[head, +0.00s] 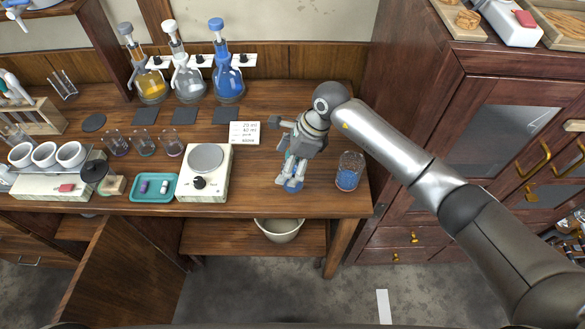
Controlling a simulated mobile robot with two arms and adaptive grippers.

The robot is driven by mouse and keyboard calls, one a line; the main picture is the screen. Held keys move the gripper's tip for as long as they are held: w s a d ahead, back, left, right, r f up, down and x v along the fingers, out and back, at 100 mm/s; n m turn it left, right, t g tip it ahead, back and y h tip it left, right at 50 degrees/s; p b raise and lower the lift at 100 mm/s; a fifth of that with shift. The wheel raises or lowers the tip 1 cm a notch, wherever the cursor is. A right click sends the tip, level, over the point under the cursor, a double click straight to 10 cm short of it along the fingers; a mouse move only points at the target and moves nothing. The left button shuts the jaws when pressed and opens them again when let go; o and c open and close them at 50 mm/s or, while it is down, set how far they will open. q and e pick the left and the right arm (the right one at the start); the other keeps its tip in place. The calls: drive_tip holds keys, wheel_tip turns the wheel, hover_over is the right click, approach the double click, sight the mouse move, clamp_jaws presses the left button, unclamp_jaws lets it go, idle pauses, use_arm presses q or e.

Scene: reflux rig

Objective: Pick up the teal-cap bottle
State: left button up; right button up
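My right gripper (293,176) comes in from the right and points down at the front of the wooden bench, right of the white hotplate. A small clear and blue object (292,188) stands on the bench directly at its fingertips, mostly hidden by the gripper. It may be the teal-cap bottle, but I cannot make out a cap. I cannot tell whether the fingers touch it or have closed on it. A glass jar with a blue label (348,176) stands to its right, apart from the gripper. My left gripper is not in view.
The hotplate (207,185) and a teal tray (138,188) stand left of the gripper, with a white card (244,133) behind. Flasks with blue (228,84), clear and amber contents stand at the back. A dark red cabinet (415,110) borders the bench on the right.

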drive_tip(key=shift+a+f, duration=0.1)
drive_tip(key=shift+f, duration=0.3)
drive_tip(key=shift+c, duration=0.4)
drive_tip(key=c, duration=1.2)
drive_tip(key=shift+r, duration=0.1)
drive_tip(key=shift+c, duration=0.2)
